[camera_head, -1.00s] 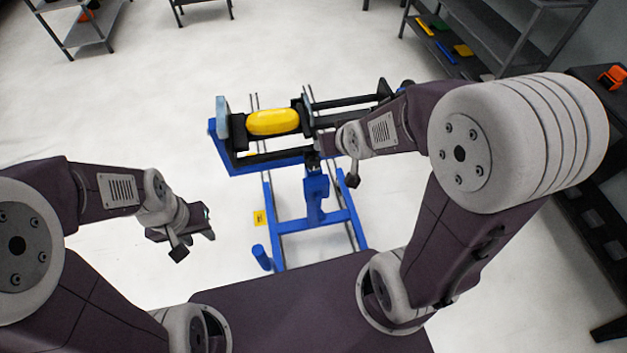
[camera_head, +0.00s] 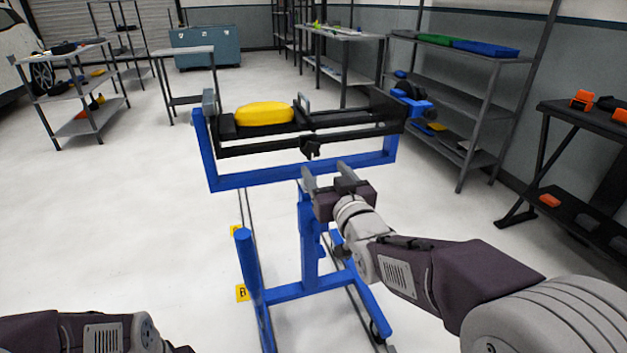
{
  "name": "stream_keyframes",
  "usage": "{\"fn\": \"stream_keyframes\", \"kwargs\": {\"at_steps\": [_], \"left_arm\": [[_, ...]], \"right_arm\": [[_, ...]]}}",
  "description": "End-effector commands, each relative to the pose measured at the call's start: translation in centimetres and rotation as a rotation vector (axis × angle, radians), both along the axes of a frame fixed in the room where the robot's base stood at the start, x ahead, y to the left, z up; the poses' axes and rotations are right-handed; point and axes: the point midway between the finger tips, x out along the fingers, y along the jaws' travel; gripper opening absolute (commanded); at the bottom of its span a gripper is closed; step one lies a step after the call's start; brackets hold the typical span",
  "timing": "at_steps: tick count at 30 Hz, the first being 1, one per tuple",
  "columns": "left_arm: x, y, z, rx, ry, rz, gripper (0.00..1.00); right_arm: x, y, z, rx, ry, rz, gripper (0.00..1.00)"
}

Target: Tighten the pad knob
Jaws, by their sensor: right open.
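A blue stand (camera_head: 300,178) carries a black clamp rail (camera_head: 345,133) with a yellow pad-like piece (camera_head: 264,113) at its left part. A small black knob (camera_head: 311,147) hangs at the front middle of the rail; I take it for the pad knob. My right gripper (camera_head: 328,170) is open just below and in front of the knob, its two fingers pointing up and away from me. The fingers look empty and apart from the knob. My left arm shows only at the bottom left corner; its gripper is out of the picture.
The stand's blue post (camera_head: 245,260) rises at front left. Shelves (camera_head: 455,95) stand behind right, and a dark table (camera_head: 590,125) at far right. Open floor lies to the left.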

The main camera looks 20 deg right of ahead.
Motion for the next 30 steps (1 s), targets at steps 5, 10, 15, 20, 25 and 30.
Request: {"fn": "stream_keyframes", "kwargs": {"at_steps": [5, 10, 15, 20, 25, 30], "left_arm": [[0.0, 0.0, 0.0, 0.000, -0.001, 0.000, 0.36], [0.0, 0.0, -0.9, 0.000, 0.000, 0.000, 0.36], [0.0, 0.0, -1.5, 0.000, 0.000, 0.000, 0.36], [0.0, 0.0, -1.7, 0.000, 0.000, 0.000, 0.36], [0.0, 0.0, -1.6, 0.000, 0.000, 0.000, 0.36], [0.0, 0.0, -1.6, 0.000, 0.000, 0.000, 0.36]], "right_arm": [[0.9, 0.0, 0.1, 0.000, 0.001, 0.000, 0.65], [4.4, 0.2, -0.1, 0.001, 0.002, 0.000, 0.65], [7.6, 0.3, -0.1, 0.001, 0.003, 0.000, 0.65], [8.9, 0.3, 0.1, 0.001, 0.002, 0.000, 0.65], [9.1, 0.3, 0.2, 0.001, 0.002, 0.000, 0.65], [9.1, 0.3, 0.2, 0.000, 0.002, 0.000, 0.40]]}}
